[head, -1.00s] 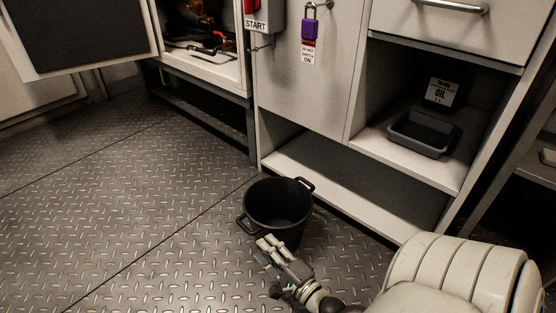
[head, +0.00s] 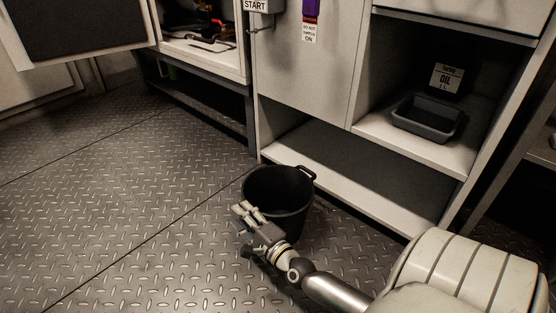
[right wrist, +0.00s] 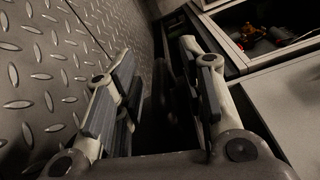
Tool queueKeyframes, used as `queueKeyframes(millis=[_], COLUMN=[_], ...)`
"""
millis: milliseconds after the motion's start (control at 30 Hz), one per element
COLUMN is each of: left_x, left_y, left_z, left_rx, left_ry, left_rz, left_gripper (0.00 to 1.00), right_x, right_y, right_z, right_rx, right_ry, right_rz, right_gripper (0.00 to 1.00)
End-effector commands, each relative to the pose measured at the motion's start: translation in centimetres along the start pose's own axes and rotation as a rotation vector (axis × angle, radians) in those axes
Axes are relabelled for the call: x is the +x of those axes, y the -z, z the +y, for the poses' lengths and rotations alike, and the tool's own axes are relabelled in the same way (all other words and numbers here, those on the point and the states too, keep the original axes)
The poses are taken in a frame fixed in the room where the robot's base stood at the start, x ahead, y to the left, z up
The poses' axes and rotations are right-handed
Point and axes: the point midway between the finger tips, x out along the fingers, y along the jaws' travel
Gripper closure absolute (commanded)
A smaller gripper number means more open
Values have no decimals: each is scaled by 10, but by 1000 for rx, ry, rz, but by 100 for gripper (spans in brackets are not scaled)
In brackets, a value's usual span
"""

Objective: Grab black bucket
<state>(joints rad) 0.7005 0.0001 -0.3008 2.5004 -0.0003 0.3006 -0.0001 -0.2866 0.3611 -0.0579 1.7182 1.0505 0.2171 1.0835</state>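The black bucket (head: 290,197) stands upright on the metal floor in front of the cabinet. Its right handle (head: 306,172) shows at the rim; the left handle is hidden behind my gripper. My right gripper (head: 246,213) is at the bucket's near left side, in front of its rim in the head view. In the right wrist view my right gripper (right wrist: 155,78) has its fingers spread apart. A dark shape lies between and beyond the fingers there; I cannot tell whether it is the bucket's handle or wall. My left gripper is not in view.
A low white cabinet shelf (head: 345,180) is close behind the bucket. A black tray (head: 428,118) and an oil container (head: 446,80) sit on the shelf above. An open door panel (head: 80,30) is at upper left. The diamond-plate floor (head: 120,200) on the left is clear.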

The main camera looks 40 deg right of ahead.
Motion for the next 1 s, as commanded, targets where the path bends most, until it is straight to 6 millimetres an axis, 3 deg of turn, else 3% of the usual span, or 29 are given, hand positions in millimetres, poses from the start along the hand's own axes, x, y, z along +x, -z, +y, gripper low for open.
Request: queueKeyframes(millis=[100,400,1000], left_x=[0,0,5], left_y=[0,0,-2], left_z=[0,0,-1], left_rx=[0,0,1], left_ry=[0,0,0], left_rz=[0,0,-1], left_gripper=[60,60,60], right_x=[0,0,0], right_y=[0,0,-1], right_z=[0,0,-6], right_rx=[-1,-1,-1], right_ry=[0,0,3], right_rz=[0,0,0], right_gripper=[65,100,100])
